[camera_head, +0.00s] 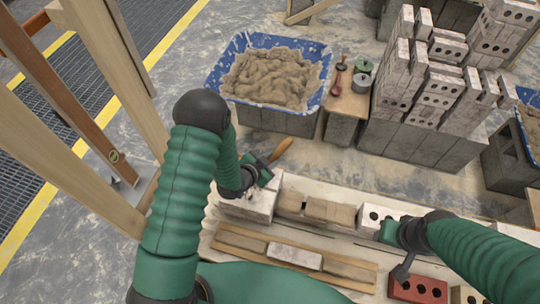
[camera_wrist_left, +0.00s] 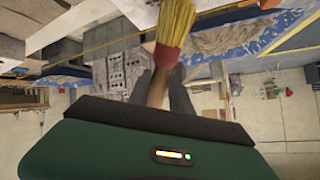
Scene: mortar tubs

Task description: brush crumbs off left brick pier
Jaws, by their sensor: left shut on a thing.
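My left gripper (camera_head: 262,172) is above the left brick pier (camera_head: 250,204), a pale block at the left end of the board. It is shut on a brush, whose orange wooden handle (camera_head: 281,150) sticks out up and to the right in the head view.
Tan blocks (camera_head: 318,210) lie between the two ends. A wooden plank (camera_head: 240,241) with a pale brick (camera_head: 294,256) and a red holed brick (camera_head: 418,288) are nearer. Behind stand a blue mortar tub (camera_head: 213,82) and stacked bricks (camera_head: 437,95). Timber posts (camera_head: 123,75) rise at left.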

